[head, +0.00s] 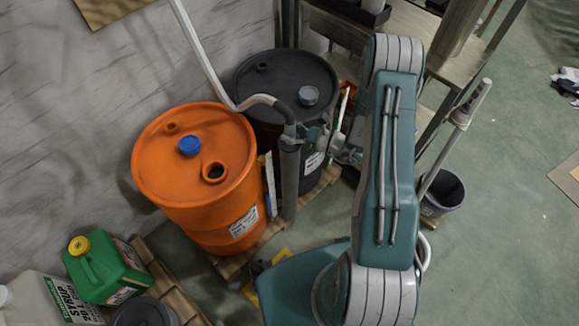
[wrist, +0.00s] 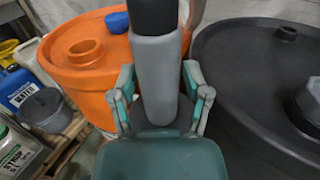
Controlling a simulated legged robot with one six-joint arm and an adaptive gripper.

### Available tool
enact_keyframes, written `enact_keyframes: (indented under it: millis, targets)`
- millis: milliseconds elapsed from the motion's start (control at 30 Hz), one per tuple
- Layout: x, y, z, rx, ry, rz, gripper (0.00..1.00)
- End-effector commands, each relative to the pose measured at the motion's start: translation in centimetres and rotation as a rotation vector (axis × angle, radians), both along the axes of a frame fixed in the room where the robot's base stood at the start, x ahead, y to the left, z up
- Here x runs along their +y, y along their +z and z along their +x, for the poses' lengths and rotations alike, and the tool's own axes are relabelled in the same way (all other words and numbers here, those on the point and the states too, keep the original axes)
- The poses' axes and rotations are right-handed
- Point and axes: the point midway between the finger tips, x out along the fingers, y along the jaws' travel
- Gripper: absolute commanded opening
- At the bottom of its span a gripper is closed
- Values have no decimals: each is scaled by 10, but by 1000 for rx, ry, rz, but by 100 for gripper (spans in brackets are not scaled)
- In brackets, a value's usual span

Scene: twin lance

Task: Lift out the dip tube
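A grey upright tube (head: 289,180), which I take to be the dip tube or its holder, stands in front of the gap between the orange drum (head: 195,215) and the black drum (head: 262,82). A pale hose runs down from above to a dark sleeve at its top. My gripper (head: 304,138) is at the tube's upper part. In the wrist view my gripper's fingers (wrist: 160,80) lie on both sides of the grey tube (wrist: 156,75), below its black upper part (wrist: 155,17). I cannot tell whether they press on it. The tube's lower end is unclear.
The orange drum's top has a blue cap (head: 189,146) and an open hole (head: 214,172). The black drum has a grey cap (head: 309,95). A green jerrycan (head: 103,268) is at lower left; a grey bucket (head: 443,192) stands right of my arm. Open floor lies farther right.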

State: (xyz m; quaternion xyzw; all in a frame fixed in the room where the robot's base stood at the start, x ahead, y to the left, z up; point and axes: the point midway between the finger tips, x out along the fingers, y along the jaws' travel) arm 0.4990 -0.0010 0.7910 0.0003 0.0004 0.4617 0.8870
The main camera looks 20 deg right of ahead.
Motion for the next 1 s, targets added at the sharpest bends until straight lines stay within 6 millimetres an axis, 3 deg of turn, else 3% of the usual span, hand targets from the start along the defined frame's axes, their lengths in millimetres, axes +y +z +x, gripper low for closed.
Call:
enact_keyframes:
  millis: [33,67,100,333,1000]
  targets:
    - [0,0,0,0,0,0,19]
    - [0,0,0,0,0,0,6]
    - [0,0,0,0,0,0,0]
    - [0,5,0,-2,0,0,0]
    - [0,61,0,-4,0,-1,0]
